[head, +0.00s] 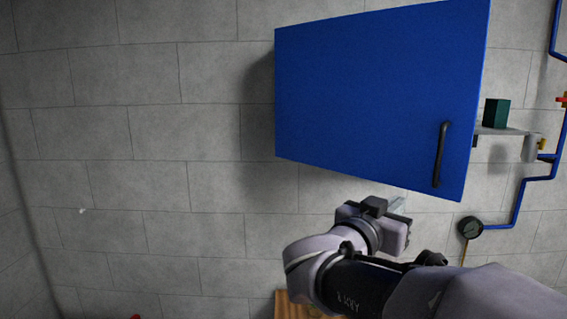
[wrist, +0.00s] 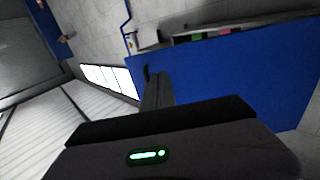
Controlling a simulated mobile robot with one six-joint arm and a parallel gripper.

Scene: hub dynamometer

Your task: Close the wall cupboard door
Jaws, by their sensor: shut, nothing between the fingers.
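The blue wall cupboard door (head: 370,95) fills the upper right of the head view. A dark vertical bar handle (head: 440,155) is near its right edge. The door's right side looks taller and nearer than its left, so it appears to stand ajar. My gripper (head: 400,205) is shut and empty, just below the door's lower edge and left of the handle. In the wrist view the shut fingers (wrist: 156,92) overlap the blue door (wrist: 225,75). I cannot tell whether they touch it. The cupboard body is hidden in the head view.
A small shelf (head: 505,131) with a dark green block (head: 496,112) is right of the door. Blue pipes and a round gauge (head: 470,227) are beyond it. A wooden surface (head: 288,305) lies below.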

